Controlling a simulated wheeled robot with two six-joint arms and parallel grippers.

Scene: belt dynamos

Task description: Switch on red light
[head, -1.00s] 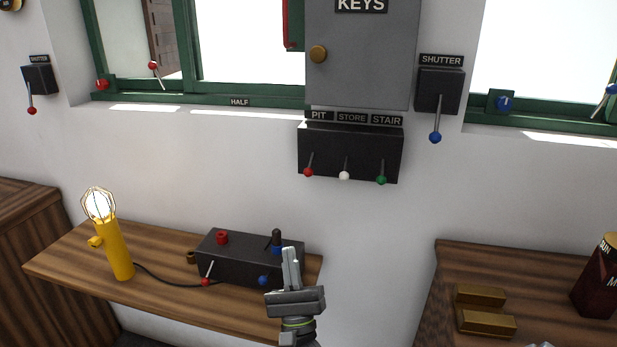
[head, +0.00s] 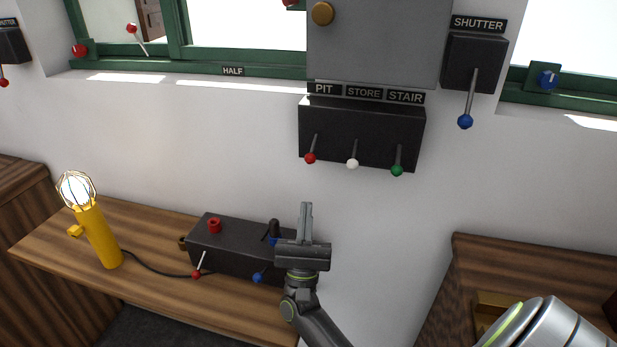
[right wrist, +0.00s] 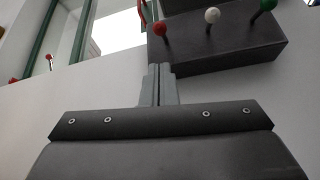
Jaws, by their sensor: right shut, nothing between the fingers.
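A dark wall box (head: 362,134) labelled PIT, STORE and STAIR has three levers hanging down, with a red knob (head: 310,158), a white knob (head: 352,164) and a green knob (head: 397,170). A dark box (head: 225,257) on the shelf carries a red fitting (head: 214,226), a red-knobbed lever (head: 196,274) and a blue-knobbed lever (head: 257,278). My right gripper (head: 306,208) is shut and empty, pointing up below the wall box and overlapping the shelf box's right end. In the right wrist view its fingertips (right wrist: 158,70) appear just below the red knob (right wrist: 160,29). My left gripper is out of view.
A lit yellow caged lamp (head: 100,237) stands on the wooden shelf (head: 150,290), with a black cable to the shelf box. A SHUTTER lever box (head: 473,65) is on the wall at right. A wooden surface (head: 500,250) is at lower right. The wall below the wall box is clear.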

